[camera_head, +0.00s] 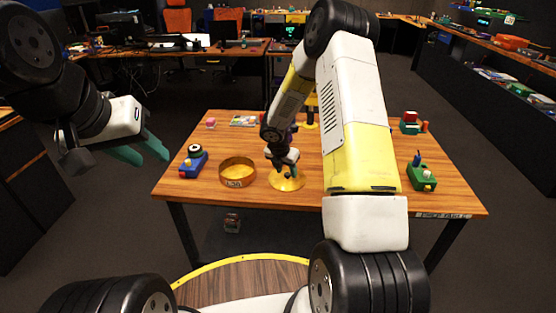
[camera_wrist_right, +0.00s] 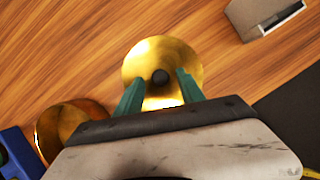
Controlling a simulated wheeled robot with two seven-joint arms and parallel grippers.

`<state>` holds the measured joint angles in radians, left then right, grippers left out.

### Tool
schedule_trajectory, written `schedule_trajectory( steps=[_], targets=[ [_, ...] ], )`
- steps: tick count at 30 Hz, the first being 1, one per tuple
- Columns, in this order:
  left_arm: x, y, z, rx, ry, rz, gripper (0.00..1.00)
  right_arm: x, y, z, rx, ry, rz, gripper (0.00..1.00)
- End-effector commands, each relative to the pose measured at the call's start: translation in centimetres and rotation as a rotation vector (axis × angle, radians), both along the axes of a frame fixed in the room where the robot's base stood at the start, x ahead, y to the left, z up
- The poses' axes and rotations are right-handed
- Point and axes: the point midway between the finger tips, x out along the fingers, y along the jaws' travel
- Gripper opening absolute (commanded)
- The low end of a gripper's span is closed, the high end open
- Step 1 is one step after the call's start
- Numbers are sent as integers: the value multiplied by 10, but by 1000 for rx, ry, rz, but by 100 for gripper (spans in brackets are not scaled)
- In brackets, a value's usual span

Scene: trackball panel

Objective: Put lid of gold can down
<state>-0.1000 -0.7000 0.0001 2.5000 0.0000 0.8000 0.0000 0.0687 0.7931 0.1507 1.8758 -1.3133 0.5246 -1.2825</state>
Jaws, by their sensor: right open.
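The gold can's lid (camera_head: 287,183) is a round gold disc with a dark knob. It lies on the wooden table, to the right of the open gold can (camera_head: 237,173). In the right wrist view the lid (camera_wrist_right: 150,62) and its knob show between the fingers, and the can (camera_wrist_right: 62,128) is at the lower left. My right gripper (camera_head: 284,172) is open just above the lid, with a finger on either side of the knob (camera_wrist_right: 160,77); whether the fingers touch the lid I cannot tell. My left gripper (camera_head: 150,152) is held in the air left of the table, with its green fingers apart.
On the table (camera_head: 310,145) a blue device (camera_head: 193,163) stands left of the can and a green device (camera_head: 421,177) stands at the right. A red and green object (camera_head: 410,122) is at the back right. My right arm hides part of the table.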

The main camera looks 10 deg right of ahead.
Motion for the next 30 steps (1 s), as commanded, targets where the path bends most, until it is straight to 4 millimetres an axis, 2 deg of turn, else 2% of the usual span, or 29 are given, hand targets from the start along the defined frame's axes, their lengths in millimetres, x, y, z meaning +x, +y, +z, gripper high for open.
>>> schedule_trajectory(
  steps=[6, 12, 20, 23, 26, 30],
  targets=[
    [0, 0, 0, 0, 0, 0, 36, -13, 11, 45, 1, -6, 1, 46],
    [0, 0, 0, 0, 0, 0, 36, -25, 21, 80, 0, -4, 0, 46],
    [0, 0, 0, 0, 0, 0, 36, -35, 24, 107, 6, -10, -28, 46],
    [0, 0, 0, 0, 0, 0, 36, -45, 19, 132, 41, -48, -143, 46],
    [0, 0, 0, 0, 0, 0, 36, -69, 10, 174, 116, -117, -366, 46],
    [0, 0, 0, 0, 0, 0, 36, -119, 0, 234, 285, -225, -767, 46]
  ],
)
